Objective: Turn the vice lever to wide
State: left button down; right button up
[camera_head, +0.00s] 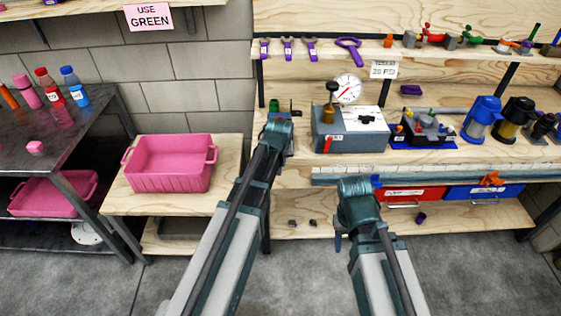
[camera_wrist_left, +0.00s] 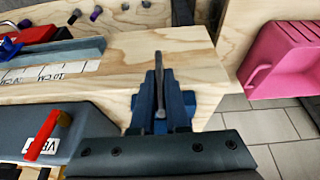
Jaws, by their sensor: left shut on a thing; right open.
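In the left wrist view, my left gripper (camera_wrist_left: 161,105) has its dark blue stepped fingers closed around a thin grey bar (camera_wrist_left: 159,68). The bar looks like the vice lever, and it stands out past the fingertips over the wooden bench. The vice body cannot be made out; the gripper hides what is under it. In the head view, my left gripper (camera_head: 280,122) is at the bench's left end, beside a small green piece (camera_head: 274,106). My right gripper (camera_head: 357,207) is open, low in front of the bench edge, with nothing seen in it.
A grey box with a gauge and a red lever (camera_head: 326,146) stands right of my left gripper. A pink bin (camera_head: 170,165) sits on a low table to the left. A ruler strip (camera_head: 440,172) runs along the bench front. Red and blue drawers (camera_head: 413,195) lie below.

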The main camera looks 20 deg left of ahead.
pick_arm(q)
jog(key=shift+s+a+f+t+h, duration=0.1)
jog(key=shift+t+h, duration=0.05)
jog(key=shift+h, duration=0.3)
jog(key=shift+s+a+f+t+h, duration=0.1)
jog(key=shift+t+h, duration=0.05)
jog(key=shift+h, duration=0.3)
jog(key=shift+a+f+n+t+h+b, duration=0.1)
jog(key=shift+n+t+h+b, duration=0.8)
jog(key=shift+h+b, duration=2.05)
jog(key=shift+d+f+n+t+h+b, duration=0.15)
jog(key=shift+n+t+h+b, duration=0.8)
jog(key=shift+b, duration=3.25)
jog(key=shift+a+f+n+t+h+b, duration=0.25)
jog(key=shift+t+h+b, duration=0.9)
jog(key=shift+h+b, duration=2.1)
jog(key=shift+d+r+y+b, duration=0.1)
jog(key=shift+r+y+b, duration=0.05)
jog(key=shift+y+b, duration=0.15)
jog(key=c, duration=0.9)
grip_release()
jog(key=v, duration=1.4)
